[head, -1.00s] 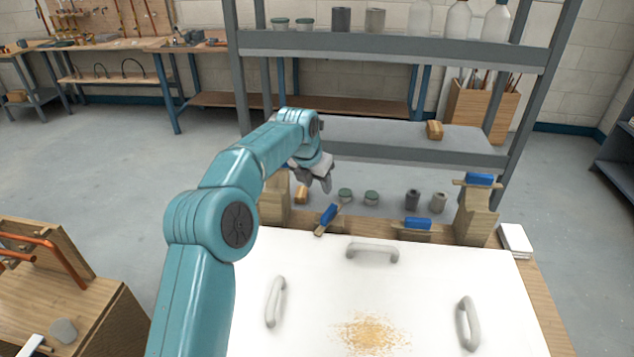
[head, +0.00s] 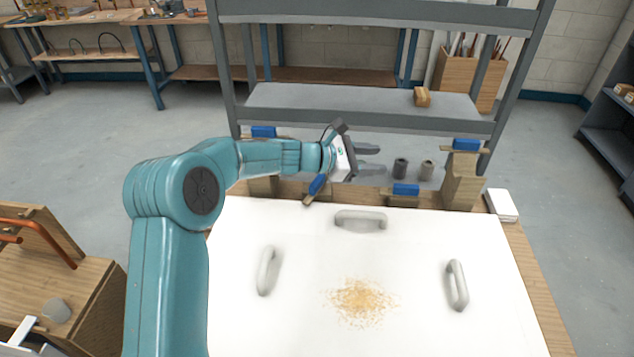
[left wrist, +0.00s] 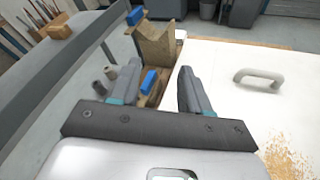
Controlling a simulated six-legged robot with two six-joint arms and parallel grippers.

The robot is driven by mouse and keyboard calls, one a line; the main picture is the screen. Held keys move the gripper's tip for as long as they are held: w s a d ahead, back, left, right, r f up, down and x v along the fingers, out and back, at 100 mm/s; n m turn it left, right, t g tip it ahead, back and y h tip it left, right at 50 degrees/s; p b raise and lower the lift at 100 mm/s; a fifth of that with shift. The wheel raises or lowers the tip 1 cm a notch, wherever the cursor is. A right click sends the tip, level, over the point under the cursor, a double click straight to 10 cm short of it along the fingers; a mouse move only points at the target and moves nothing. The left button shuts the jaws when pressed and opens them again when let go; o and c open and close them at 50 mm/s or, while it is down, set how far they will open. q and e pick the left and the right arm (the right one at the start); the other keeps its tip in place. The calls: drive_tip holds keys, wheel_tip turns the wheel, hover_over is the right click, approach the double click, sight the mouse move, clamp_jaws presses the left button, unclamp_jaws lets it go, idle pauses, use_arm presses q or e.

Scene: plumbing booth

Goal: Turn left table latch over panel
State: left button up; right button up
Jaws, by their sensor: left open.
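The white panel (head: 300,312) lies flat on the table, with grey handles and a patch of tan crumbs. The left table latch (head: 317,185), a blue grip on a wooden bar, sits at the panel's far edge. It is turned at a slant, its lower end close to the panel edge. The right table latch (head: 405,189) lies along that edge. My left gripper (head: 379,160) is open and empty, above and right of the left latch, its fingers pointing right. In the left wrist view a blue-topped latch (left wrist: 149,82) shows between the fingers. My right gripper is not in view.
Wooden posts (head: 462,185) with blue-topped latches stand at the far edge. Grey cylinders (head: 401,168) stand on a surface beyond. A metal shelf (head: 370,100) is behind. A white stack (head: 501,205) lies at the right corner. A wooden bench (head: 60,265) is at left.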

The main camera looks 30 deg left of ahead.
use_arm(q)
drive_tip(key=s+a+f+n+t+y+b, duration=0.1)
drive_tip(key=s+a+f+n+t+y, duration=0.1)
drive_tip(key=a+f+n+t+y, duration=0.4)
drive_tip(key=n+g+y+b, duration=0.1)
drive_tip(key=n+g+y, duration=0.25)
drive_tip(key=n, duration=0.25)
approach(316, 182)
drive_tip(key=s+d+r, duration=0.3)
drive_tip(key=d, duration=0.1)
drive_tip(key=shift+s+a+f+n+y+b, duration=0.4)
drive_tip(key=shift+s+a+f, duration=0.2)
drive_tip(key=shift+s+f, duration=0.2)
drive_tip(key=shift+w+a+r+y, duration=0.1)
drive_tip(key=shift+a+y, duration=0.1)
drive_tip(key=shift+a, duration=0.25)
drive_tip(key=shift+w+a+r+y, duration=0.1)
drive_tip(key=shift+a+y, duration=0.05)
drive_tip(key=shift+a, duration=0.3)
drive_tip(key=p+x, duration=0.1)
drive_tip(key=x, duration=1.4)
drive_tip(key=shift+w+d+f, duration=0.1)
drive_tip(key=shift+w+f, duration=0.05)
drive_tip(key=shift+w, duration=0.2)
clamp_jaws()
